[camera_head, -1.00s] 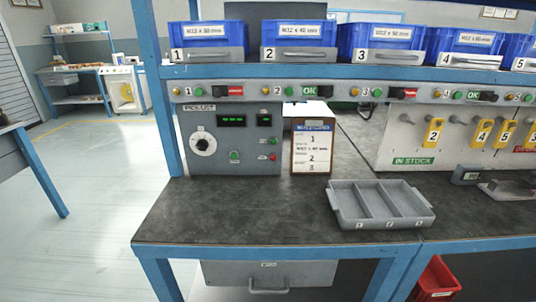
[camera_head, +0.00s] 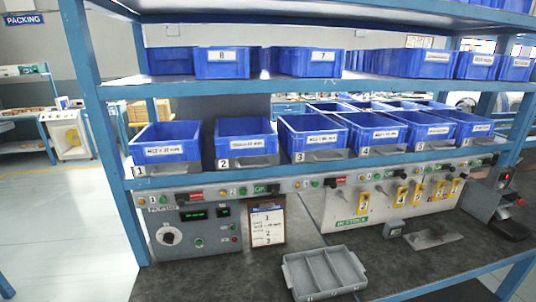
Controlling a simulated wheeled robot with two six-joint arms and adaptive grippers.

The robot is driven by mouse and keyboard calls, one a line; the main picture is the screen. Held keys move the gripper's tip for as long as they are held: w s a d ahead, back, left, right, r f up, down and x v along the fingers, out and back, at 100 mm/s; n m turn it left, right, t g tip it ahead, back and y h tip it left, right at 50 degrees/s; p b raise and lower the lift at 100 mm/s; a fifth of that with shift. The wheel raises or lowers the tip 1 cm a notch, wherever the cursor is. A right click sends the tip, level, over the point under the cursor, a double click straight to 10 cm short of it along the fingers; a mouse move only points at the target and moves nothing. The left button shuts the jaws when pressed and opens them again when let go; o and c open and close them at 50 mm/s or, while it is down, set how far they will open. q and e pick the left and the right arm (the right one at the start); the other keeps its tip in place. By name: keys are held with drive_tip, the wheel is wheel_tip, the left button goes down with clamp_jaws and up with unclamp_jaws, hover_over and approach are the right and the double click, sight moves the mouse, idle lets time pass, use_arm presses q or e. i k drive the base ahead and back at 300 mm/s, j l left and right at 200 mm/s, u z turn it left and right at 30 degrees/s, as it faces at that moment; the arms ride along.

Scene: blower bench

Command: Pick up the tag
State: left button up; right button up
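Several yellow numbered tags hang in a row on the grey panel under the lower shelf. The leftmost tag (camera_head: 363,203) hangs just above the green IN STOCK label (camera_head: 352,222). Another tag (camera_head: 401,196) hangs farther right, with more close beside it, such as the tag at the right end (camera_head: 455,188). Their numbers are too small to read surely. Neither of my grippers is in view.
A grey compartment tray (camera_head: 325,272) sits on the dark bench top. A clipboard (camera_head: 267,226) stands by the control box (camera_head: 185,238). Blue bins (camera_head: 165,143) fill the shelves above. A grey device with a clear sheet (camera_head: 433,239) lies right of the tray.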

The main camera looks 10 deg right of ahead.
sight(438, 193)
drive_tip(key=z, duration=1.7)
drive_tip(key=i+l, duration=0.15)
drive_tip(key=l, duration=0.2)
drive_tip(key=i+l, duration=0.2)
drive_tip(key=l, duration=0.2)
drive_tip(key=i+l, duration=0.15)
drive_tip(key=l, duration=0.2)
drive_tip(key=i+l, duration=0.15)
drive_tip(key=l, duration=0.2)
drive_tip(key=i+l, duration=0.2)
drive_tip(key=l, duration=0.2)
drive_tip(key=i+l, duration=0.15)
drive_tip(key=l, duration=0.2)
drive_tip(key=i+l+u, duration=0.1)
drive_tip(key=l, duration=0.25)
drive_tip(key=i+l, duration=0.25)
drive_tip(key=l, duration=0.15)
